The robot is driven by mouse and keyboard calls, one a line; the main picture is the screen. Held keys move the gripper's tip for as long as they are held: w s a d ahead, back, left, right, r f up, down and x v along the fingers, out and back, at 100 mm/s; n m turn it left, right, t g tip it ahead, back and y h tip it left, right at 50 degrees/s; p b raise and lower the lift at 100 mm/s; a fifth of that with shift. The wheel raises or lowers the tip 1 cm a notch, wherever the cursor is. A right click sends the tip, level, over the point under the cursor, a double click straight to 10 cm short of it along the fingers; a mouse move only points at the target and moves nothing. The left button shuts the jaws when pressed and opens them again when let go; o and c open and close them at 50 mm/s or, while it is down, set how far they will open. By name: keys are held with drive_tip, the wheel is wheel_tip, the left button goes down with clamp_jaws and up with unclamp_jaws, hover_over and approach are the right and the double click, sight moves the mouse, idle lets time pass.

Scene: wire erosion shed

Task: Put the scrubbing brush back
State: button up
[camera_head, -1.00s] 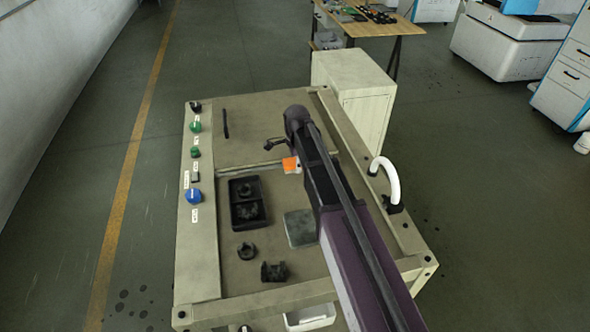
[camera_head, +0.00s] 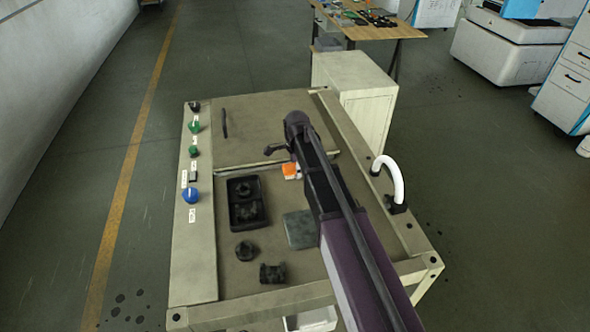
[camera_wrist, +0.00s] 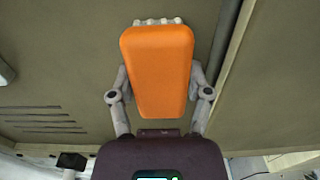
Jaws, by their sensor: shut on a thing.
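The scrubbing brush (camera_wrist: 158,72) has an orange back, with pale bristles showing at its far end in the wrist view. My gripper (camera_wrist: 159,90) is shut on it, with one grey finger on each side. In the head view a small orange part of the brush (camera_head: 290,170) shows beside my arm, over the bench top. My arm hides most of the gripper there. I cannot tell whether the brush touches the surface below it.
The bench (camera_head: 195,262) carries a black tray (camera_head: 234,213) with dark parts, two loose dark parts (camera_head: 272,273), and a grey-green plate (camera_head: 299,229). Coloured knobs (camera_head: 192,196) line its left edge. A white curved pipe (camera_head: 396,178) rises at right. The back panel (camera_head: 260,125) is mostly clear.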

drive_tip(key=shift+f, duration=0.15)
drive_tip(key=o, duration=1)
drive_tip(key=shift+r, duration=0.25)
wheel_tip(320, 180, up, 12)
drive_tip(key=p, duration=1.2)
drive_tip(key=s+d+n, duration=0.5)
drive_tip(key=s, duration=0.2)
drive_tip(key=s+d+n, duration=0.4)
drive_tip(key=s+n, duration=0.1)
drive_tip(key=s, duration=0.1)
drive_tip(key=s+d+n, duration=0.5)
drive_tip(key=s, duration=0.2)
drive_tip(key=shift+s+d+n, duration=0.35)
drive_tip(key=shift+n, duration=0.05)
